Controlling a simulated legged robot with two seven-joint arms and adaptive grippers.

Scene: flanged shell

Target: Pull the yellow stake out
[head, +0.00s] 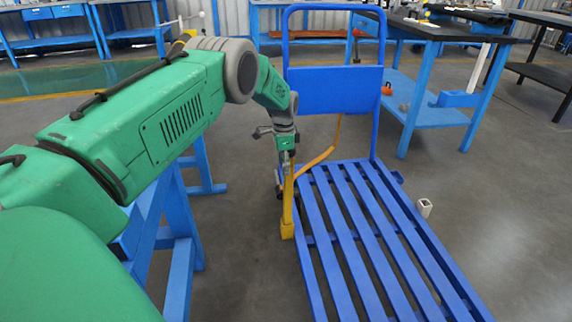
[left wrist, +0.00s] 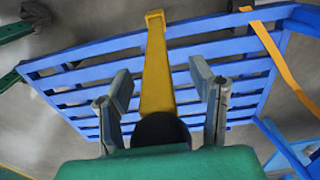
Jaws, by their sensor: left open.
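The yellow stake (head: 287,205) stands upright at the left edge of the blue slatted cart (head: 352,232), near its handle end. In the left wrist view the stake (left wrist: 156,70) runs up the middle of the picture, between the fingers. My left gripper (head: 284,150) is at the upper part of the stake. In the left wrist view the left gripper (left wrist: 160,85) is open, with one finger on each side of the stake and gaps visible on both sides. A yellow strap (head: 318,160) runs from near the stake up toward the cart's handle. My right gripper is not in view.
The cart's blue upright handle panel (head: 335,90) stands just behind the stake. A blue trestle (head: 180,235) is left of the cart under my arm. A blue workbench (head: 435,95) stands at the back right. Floor further right is clear.

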